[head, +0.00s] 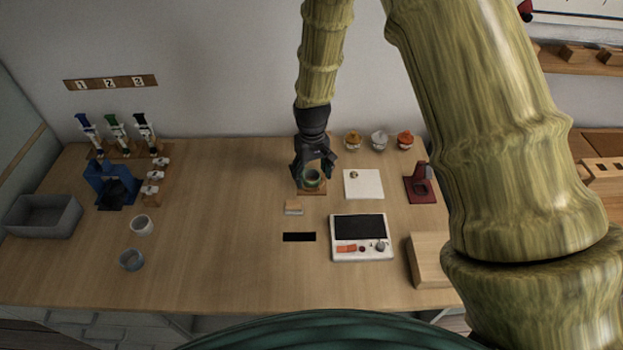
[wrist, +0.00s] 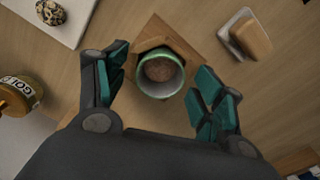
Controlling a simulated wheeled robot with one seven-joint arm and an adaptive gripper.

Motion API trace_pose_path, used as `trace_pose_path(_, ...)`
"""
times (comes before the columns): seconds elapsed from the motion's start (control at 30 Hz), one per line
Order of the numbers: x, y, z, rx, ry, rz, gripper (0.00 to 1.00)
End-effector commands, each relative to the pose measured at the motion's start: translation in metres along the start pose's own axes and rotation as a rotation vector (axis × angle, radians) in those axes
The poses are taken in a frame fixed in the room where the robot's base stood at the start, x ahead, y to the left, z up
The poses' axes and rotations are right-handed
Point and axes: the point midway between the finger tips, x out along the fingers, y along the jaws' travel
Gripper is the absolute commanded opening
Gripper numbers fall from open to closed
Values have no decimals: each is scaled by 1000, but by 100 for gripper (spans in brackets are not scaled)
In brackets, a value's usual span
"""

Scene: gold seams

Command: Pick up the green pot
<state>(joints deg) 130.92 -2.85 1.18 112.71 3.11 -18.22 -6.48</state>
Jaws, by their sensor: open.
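The green pot (head: 312,178) stands on a small wooden board (head: 312,192) at the back middle of the table. In the wrist view the pot (wrist: 160,73) shows its open top, a pale green rim and something brown inside. My gripper (head: 314,168) is over the pot from behind, pointing down. In the wrist view my open gripper (wrist: 157,85) has one finger on each side of the pot, with gaps between the fingers and the pot. Nothing is held.
A wooden block on a white holder (head: 293,208) lies in front of the pot. A white pad (head: 363,184) is to its right, with jars (head: 380,140) behind. A device with a dark screen (head: 361,237) is in front right.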

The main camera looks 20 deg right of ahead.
Motion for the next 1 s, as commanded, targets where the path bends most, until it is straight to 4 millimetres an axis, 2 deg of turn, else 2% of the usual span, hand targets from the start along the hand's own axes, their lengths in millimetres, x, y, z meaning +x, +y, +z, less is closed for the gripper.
trace_pose_path(0.17,0,0,0,0,1,0,68)
trace_pose_path(0.37,0,0,0,0,1,0,34)
trace_pose_path(0.4,0,0,0,0,1,0,31)
trace_pose_path(0.77,-1,0,0,0,1,0,31)
trace_pose_path(1.0,-13,0,-1,0,3,0,31)
